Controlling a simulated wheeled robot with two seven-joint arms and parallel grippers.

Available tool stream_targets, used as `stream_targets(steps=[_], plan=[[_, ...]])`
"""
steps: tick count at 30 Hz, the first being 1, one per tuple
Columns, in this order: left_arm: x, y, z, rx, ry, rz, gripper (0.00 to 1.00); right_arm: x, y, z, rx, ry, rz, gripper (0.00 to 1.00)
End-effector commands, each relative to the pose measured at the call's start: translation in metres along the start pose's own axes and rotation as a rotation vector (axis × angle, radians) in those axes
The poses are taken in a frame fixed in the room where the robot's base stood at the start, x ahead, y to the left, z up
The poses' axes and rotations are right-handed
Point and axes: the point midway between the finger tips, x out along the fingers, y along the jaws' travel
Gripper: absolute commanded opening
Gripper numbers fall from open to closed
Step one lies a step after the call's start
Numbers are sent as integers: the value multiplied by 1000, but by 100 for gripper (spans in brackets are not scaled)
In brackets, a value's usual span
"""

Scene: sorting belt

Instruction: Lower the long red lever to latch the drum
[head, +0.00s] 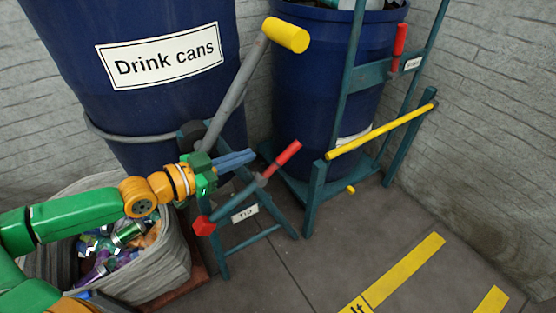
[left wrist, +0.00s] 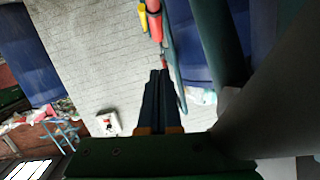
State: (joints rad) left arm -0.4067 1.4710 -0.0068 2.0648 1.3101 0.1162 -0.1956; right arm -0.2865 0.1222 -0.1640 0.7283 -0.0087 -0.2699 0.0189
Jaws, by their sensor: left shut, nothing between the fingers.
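A lever with a red grip (head: 283,157) slants up to the right on the teal stand labelled "TIP" (head: 245,213), in front of the large blue "Drink cans" drum (head: 75,75). A red block (head: 203,226) sits at the lever's lower left end. My left gripper (head: 252,156) is shut and empty, its fingers pointing right, just left of the red grip in the picture. I cannot tell whether they touch. In the left wrist view the shut fingers (left wrist: 160,76) point toward a red piece (left wrist: 155,27). My right gripper is not in view.
A grey lever with a yellow grip (head: 285,34) rises above the stand. A second blue drum (head: 320,85) stands in a teal frame with a yellow bar (head: 380,132) and a small upright red handle (head: 400,40). A fabric bin (head: 160,272) of cans is lower left. Floor is free lower right.

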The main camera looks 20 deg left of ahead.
Motion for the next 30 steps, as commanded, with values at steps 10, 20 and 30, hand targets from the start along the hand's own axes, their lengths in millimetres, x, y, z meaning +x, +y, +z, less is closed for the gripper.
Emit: stream_targets(steps=[10,20,30], plan=[[37,2,0,-3,10,4,0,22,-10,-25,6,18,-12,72],[96,3,18,-1,1,5,0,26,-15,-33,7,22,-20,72],[110,2,29,2,0,5,0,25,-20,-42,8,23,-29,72]])
